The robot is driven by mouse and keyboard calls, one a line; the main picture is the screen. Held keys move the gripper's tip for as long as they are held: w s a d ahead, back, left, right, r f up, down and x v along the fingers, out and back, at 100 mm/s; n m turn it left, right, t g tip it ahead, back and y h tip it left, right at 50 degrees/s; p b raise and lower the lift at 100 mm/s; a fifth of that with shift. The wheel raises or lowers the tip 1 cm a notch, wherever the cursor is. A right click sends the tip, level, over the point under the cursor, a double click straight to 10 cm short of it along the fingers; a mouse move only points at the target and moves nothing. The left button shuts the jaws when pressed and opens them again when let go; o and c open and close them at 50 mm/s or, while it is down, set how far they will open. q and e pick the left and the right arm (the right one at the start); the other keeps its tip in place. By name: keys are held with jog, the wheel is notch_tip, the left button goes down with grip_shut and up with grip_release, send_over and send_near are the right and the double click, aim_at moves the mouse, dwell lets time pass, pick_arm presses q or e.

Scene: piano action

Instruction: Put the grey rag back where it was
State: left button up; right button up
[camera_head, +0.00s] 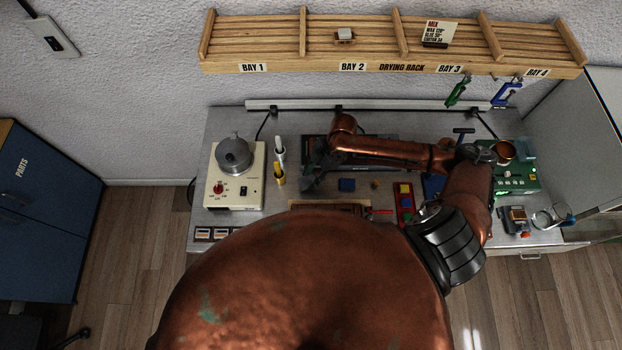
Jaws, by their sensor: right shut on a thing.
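My right arm reaches in from the right and bends over the bench. Fingers and rag are hard to tell apart at this size, and I cannot tell whether the rag touches the bench. My left gripper is not in view.
A cream hot-plate unit with a grey pot (234,155) and two upright tubes stand left of the gripper. A green device (518,180) is at right. The drying rack (390,68) hangs above.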

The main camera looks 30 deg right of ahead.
aim_at(311, 180)
jog(key=shift+w+f, duration=0.2)
jog(key=shift+f, duration=0.05)
jog(key=shift+w+d+f+p, duration=0.1)
jog(key=shift+f+p, duration=0.4)
jog(key=shift+f, duration=1.25)
jog(key=o, duration=1)
jog(key=shift+f, duration=0.1)
jog(key=b+v, duration=0.1)
jog(key=v, duration=1.1)
